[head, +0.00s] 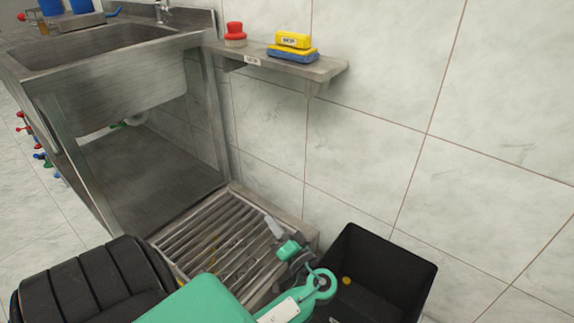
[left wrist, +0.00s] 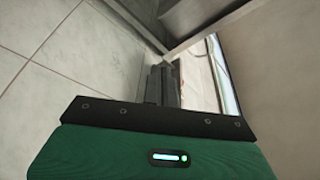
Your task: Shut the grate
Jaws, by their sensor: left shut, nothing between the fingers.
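The grate (head: 215,240) is a set of parallel metal slats in a steel frame, low beside the sink. It looks nearly flat in the head view; I cannot tell whether it sits fully down in its frame. My left gripper (head: 274,228) reaches over the right end of the grate, and its arm hides the near part. I cannot tell whether it touches the slats. In the left wrist view, the dark fingers of my left gripper (left wrist: 165,85) are together and hold nothing. My right gripper is not in view.
A black open bin (head: 385,285) stands just right of the grate, close to my left gripper. A steel sink (head: 110,75) is at the left. A wall shelf (head: 325,68) carries a red item (head: 235,35) and yellow and blue blocks (head: 293,45).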

